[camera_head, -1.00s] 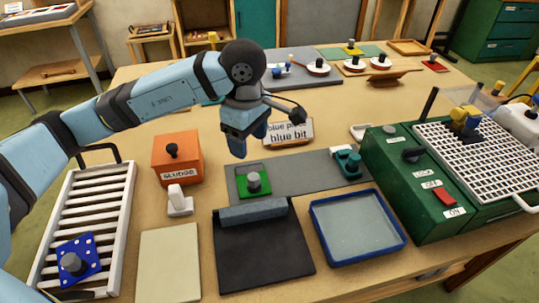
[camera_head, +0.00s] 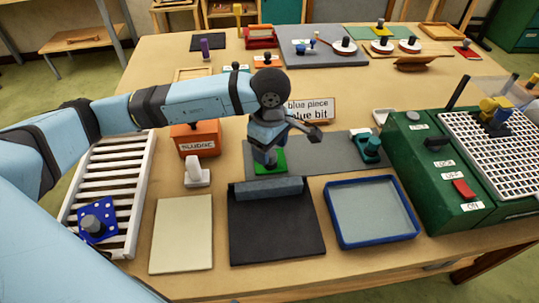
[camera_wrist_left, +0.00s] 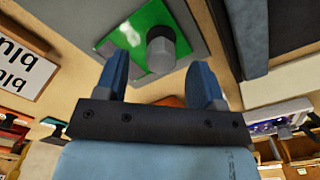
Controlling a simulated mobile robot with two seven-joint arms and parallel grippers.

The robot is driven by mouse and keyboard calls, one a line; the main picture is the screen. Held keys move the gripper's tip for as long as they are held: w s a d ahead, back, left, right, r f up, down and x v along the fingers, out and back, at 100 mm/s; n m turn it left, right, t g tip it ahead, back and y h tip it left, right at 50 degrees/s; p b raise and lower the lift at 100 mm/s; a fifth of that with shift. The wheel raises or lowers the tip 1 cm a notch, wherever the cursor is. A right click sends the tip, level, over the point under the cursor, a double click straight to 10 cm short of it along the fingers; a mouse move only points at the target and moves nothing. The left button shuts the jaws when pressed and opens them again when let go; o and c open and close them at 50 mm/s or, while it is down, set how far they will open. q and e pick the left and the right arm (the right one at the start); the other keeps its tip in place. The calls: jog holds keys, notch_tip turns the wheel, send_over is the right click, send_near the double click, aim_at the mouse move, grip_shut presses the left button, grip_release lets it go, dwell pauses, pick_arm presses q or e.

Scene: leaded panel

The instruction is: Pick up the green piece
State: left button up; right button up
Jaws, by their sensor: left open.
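The green piece (camera_head: 277,163) lies on a grey mat (camera_head: 320,155) in the middle of the table, partly hidden by my left gripper (camera_head: 266,160). In the left wrist view it shows as a green plate (camera_wrist_left: 140,28) with a grey knob (camera_wrist_left: 160,50) on it. My left gripper (camera_wrist_left: 160,72) is open, with its two blue fingers apart. The knob appears just beyond the fingertips, roughly in line with the gap between them. I cannot tell whether the fingers touch it. My right gripper is not in view.
A blue piece (camera_head: 97,222) with a grey knob sits on the white slatted rack (camera_head: 130,180) at left. An orange sludge box (camera_head: 197,140), a white switch-like block (camera_head: 197,173), a black pad (camera_head: 275,230), a blue-rimmed tray (camera_head: 370,212) and a green machine (camera_head: 440,180) surround the mat.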

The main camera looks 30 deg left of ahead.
pick_arm(q)
notch_tip(320, 180, down, 3)
jog(key=shift+f, duration=0.1)
jog(key=c, duration=1)
jog(key=shift+o, duration=0.2)
jog(key=shift+r, duration=0.2)
notch_tip(320, 180, up, 20)
jog(key=shift+f, duration=0.1)
jog(key=shift+o, duration=0.9)
jog(key=shift+c, duration=0.9)
